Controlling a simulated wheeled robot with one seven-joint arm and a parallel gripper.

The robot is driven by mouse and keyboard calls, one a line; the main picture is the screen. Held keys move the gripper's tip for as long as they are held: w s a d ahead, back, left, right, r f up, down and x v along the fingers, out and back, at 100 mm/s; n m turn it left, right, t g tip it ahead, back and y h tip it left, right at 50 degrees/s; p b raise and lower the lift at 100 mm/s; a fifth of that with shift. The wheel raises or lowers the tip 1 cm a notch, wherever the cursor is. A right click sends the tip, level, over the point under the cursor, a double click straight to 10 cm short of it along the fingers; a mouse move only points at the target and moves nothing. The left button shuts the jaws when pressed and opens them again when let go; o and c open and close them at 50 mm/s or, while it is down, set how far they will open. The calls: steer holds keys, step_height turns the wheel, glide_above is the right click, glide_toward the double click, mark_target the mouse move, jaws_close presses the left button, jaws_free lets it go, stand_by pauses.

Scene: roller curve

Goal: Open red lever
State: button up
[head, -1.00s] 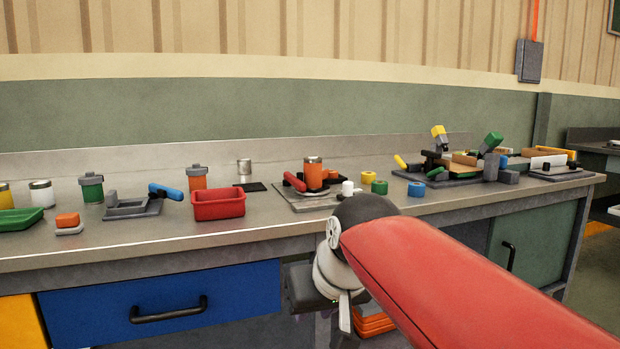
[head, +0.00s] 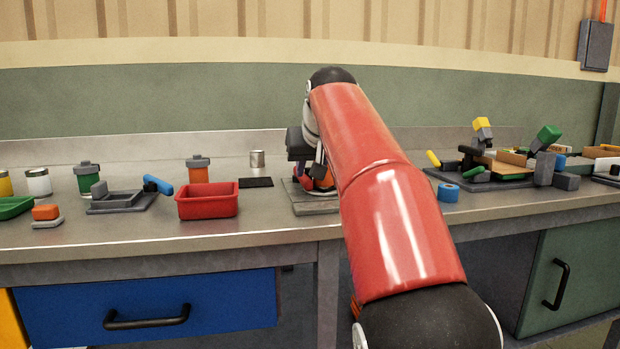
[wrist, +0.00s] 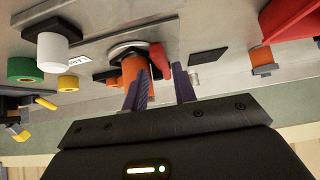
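The red lever (wrist: 159,58) shows in the wrist view, which looks upside down, beside an orange cylinder (wrist: 130,72) on a grey base plate. My gripper (wrist: 161,78) is open; its two fingers are apart, and the lever appears in the gap between their tips. I cannot tell whether a finger touches it. In the head view, my gripper (head: 306,158) is over the base plate (head: 316,207), and my arm hides much of the fixture. Only a bit of the red lever (head: 302,172) shows there, next to the orange cylinder (head: 325,178).
A red bin (head: 207,203) and a dark pad (head: 256,182) lie left of the fixture. A white cylinder (wrist: 52,52), a green ring (wrist: 22,68) and a yellow ring (wrist: 68,83) stand close by. Another lever fixture (head: 500,170) is at the right.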

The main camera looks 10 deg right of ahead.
mark_target(308, 178)
steer(key=x, duration=0.4)
jaws_close()
